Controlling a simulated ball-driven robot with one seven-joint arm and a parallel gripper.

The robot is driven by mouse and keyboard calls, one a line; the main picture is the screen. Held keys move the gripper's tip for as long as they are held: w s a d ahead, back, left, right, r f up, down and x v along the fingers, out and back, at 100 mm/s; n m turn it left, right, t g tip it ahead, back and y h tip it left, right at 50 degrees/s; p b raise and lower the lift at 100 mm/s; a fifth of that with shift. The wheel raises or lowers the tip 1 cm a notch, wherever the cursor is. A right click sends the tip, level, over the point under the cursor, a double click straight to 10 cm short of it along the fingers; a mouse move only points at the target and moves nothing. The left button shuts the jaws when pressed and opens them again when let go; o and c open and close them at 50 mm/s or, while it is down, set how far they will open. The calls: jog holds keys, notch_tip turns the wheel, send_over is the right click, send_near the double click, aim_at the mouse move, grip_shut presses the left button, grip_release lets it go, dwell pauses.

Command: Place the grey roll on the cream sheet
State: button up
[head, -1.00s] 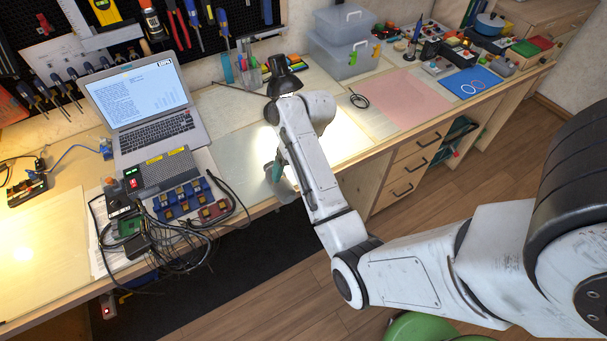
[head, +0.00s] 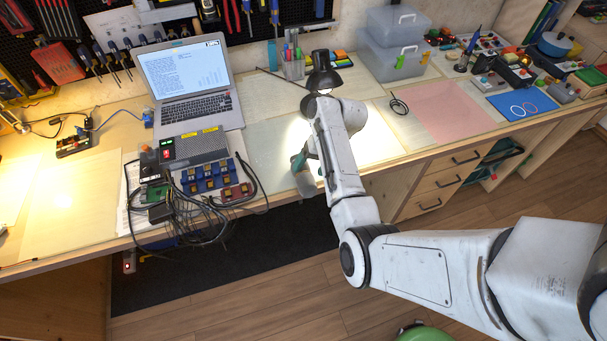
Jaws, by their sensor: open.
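My gripper (head: 303,172) hangs at the bench's front edge, left of my forearm and below the desk lamp. It is open, and its teal and grey parts show only partly beside the arm. I cannot make out a grey roll; my arm hides part of the bench there. Several pale sheets lie on the bench. One is a brightly lit cream sheet (head: 380,143) right of my arm, and another pale sheet (head: 70,210) lies at the far left. I cannot tell which one is the task's cream sheet.
A black lamp (head: 322,76) stands behind my wrist. A laptop (head: 190,82), blue blocks (head: 205,177) and loose black cables (head: 190,215) crowd the left. A black cable coil (head: 399,106), pink sheet (head: 452,112) and blue sheet (head: 522,104) lie right. Storage boxes (head: 395,45) stand behind.

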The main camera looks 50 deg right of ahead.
jog(key=shift+x, duration=1.4)
jog(key=shift+c, duration=0.4)
jog(key=c, duration=0.9)
